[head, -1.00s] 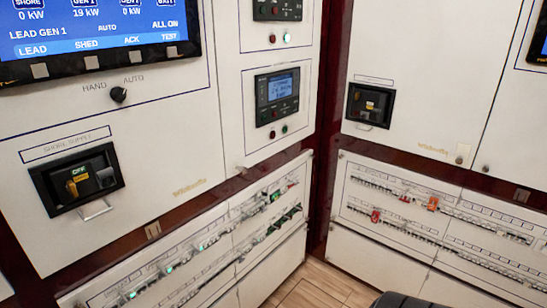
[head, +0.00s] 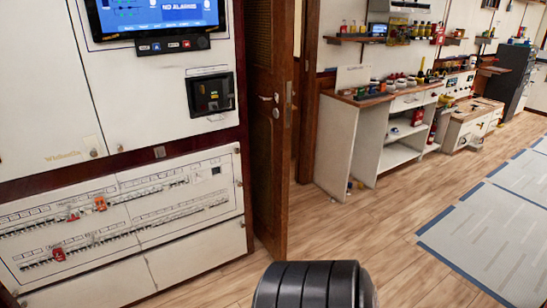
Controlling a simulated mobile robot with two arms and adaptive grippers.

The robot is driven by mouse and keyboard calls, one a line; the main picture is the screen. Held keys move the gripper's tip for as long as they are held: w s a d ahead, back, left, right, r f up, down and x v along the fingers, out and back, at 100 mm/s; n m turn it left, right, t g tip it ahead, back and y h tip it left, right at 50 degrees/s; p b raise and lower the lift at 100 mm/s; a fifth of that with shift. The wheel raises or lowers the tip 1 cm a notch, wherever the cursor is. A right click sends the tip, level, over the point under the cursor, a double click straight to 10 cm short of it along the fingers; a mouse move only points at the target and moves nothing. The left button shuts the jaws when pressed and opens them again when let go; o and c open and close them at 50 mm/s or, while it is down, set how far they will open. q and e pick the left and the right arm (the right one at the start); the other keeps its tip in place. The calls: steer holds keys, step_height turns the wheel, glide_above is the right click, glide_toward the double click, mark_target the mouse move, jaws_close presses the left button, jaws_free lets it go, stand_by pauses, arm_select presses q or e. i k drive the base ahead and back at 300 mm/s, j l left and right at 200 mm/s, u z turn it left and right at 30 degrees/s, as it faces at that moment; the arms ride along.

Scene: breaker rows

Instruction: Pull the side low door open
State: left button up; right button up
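The low white panel with breaker rows (head: 165,203) is at the left of the head view, below the upper white cabinet doors. It looks shut and flush with its frame. Small dark fittings show at its right edge. Red and orange tags (head: 100,204) sit on some breakers. Plain white panels (head: 190,262) lie below it. I cannot tell from the picture which of these is the side low door. Neither of my grippers is in view.
A brown wooden door (head: 267,125) stands ajar right of the cabinets. A white workbench (head: 340,140) with shelves runs along the right wall. Blue-edged grey mats (head: 495,235) lie at right. The wooden floor (head: 370,230) between is clear.

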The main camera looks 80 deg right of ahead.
mark_target(170, 264)
steer(key=z, duration=1.75)
steer(key=i, duration=0.4)
